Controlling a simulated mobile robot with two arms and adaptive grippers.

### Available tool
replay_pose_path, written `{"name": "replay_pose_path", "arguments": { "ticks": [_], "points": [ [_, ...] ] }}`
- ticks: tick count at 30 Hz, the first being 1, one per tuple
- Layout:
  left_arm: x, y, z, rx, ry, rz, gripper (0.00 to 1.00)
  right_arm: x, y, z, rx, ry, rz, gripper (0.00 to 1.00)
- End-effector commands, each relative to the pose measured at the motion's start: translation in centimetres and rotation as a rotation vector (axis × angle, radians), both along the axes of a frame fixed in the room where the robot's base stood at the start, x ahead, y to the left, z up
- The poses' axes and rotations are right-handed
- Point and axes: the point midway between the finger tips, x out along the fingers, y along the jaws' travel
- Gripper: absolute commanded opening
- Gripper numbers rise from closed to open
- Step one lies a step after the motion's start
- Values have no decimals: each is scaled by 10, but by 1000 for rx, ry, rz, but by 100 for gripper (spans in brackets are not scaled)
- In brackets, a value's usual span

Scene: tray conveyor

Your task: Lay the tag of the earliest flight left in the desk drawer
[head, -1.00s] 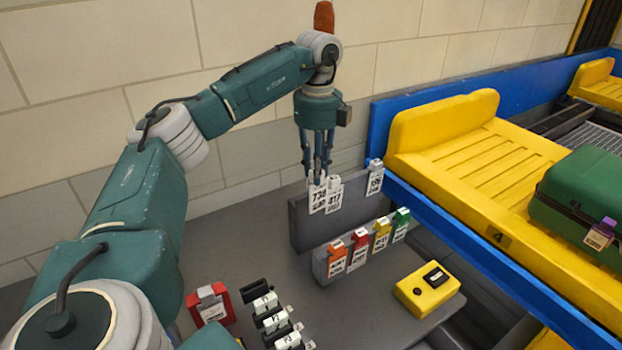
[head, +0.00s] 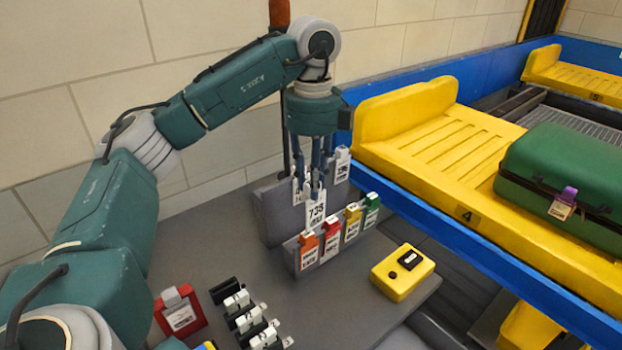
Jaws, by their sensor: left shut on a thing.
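My left gripper (head: 317,190) points down and is shut on a white tag (head: 316,212) that seems to read 738. The tag hangs in front of the rear grey rack, just above the row of coloured tags. Another white tag (head: 298,192) is on the rear rack (head: 272,215), partly hidden behind the gripper. A further white tag (head: 342,165) is at that rack's right end. Smaller print on the tags is too small to read. I cannot make out a desk drawer. My right gripper is not in view.
A lower rack holds orange (head: 308,250), red (head: 331,238), yellow (head: 352,222) and green (head: 371,210) tags. A yellow box (head: 402,272), a red tagged item (head: 180,312) and black clips with white tags (head: 240,312) lie on the grey desk. A green suitcase (head: 560,180) rides yellow tray 4 (head: 430,135).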

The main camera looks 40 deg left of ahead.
Motion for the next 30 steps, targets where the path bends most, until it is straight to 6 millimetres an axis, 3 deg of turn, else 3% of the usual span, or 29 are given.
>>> {"name": "replay_pose_path", "arguments": {
  "ticks": [30],
  "points": [
    [0,0,55,-1,-1,0,0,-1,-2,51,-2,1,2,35]
  ]
}}
